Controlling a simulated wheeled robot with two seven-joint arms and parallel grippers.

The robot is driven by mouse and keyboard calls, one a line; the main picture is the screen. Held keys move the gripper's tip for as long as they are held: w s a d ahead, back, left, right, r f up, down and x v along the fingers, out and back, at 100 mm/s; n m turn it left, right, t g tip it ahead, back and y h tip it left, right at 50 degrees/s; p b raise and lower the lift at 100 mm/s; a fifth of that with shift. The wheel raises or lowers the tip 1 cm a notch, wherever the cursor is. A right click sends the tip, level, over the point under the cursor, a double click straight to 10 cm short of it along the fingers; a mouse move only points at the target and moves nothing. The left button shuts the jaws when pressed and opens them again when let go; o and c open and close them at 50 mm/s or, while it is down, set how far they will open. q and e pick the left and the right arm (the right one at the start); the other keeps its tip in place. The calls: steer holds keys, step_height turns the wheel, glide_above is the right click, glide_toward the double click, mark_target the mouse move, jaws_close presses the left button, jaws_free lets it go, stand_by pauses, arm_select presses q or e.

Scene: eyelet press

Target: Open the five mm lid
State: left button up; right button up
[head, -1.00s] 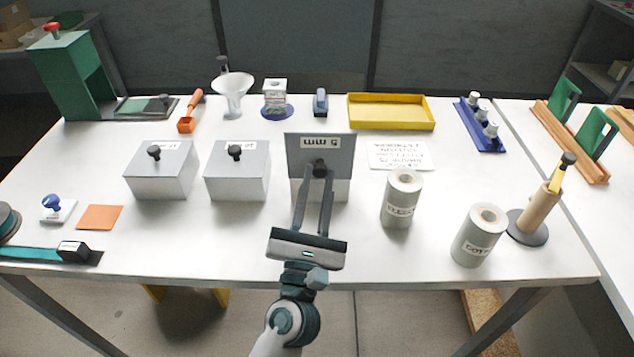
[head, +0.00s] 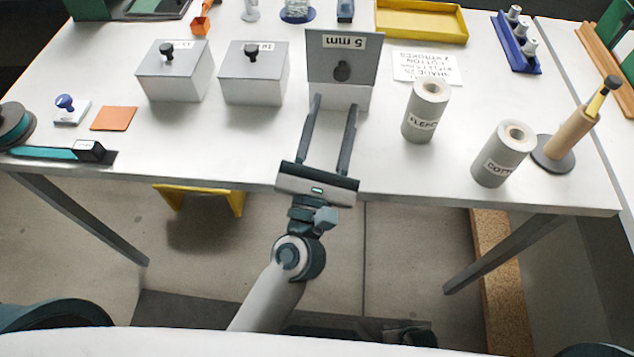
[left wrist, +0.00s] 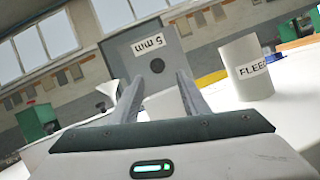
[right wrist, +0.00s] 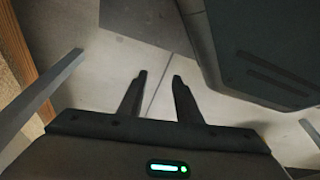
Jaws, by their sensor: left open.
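The five mm box (head: 345,97) is light grey. Its lid (head: 343,60) stands upright on it, with the "5 mm" label and a dark round knob facing me. The lid also shows in the left wrist view (left wrist: 157,52). My left gripper (head: 334,102) is open and empty, in front of the box, with its fingertips apart from the knob. My right gripper (right wrist: 159,75) shows only in the right wrist view, open and empty above the floor. The inside of the box is hidden.
Two closed grey boxes with knobs (head: 176,75) (head: 253,78) stand to the left. Two labelled rolls (head: 426,110) (head: 502,154) stand to the right. A yellow tray (head: 422,22) is behind. The front table edge near my left gripper is clear.

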arm_select(q)
steer(key=b+v, duration=0.1)
steer(key=v, duration=0.2)
steer(key=shift+s+f, duration=0.1)
steer(key=shift+f, duration=0.2)
steer(key=b+v, duration=0.4)
steer(key=v, duration=0.4)
steer(key=shift+s, duration=0.45)
arm_select(e)
step_height(320, 180, up, 12)
steer(key=w, duration=0.1)
steer(key=shift+w+a, duration=0.3)
steer(key=shift+a, duration=0.05)
steer(key=shift+r, duration=0.1)
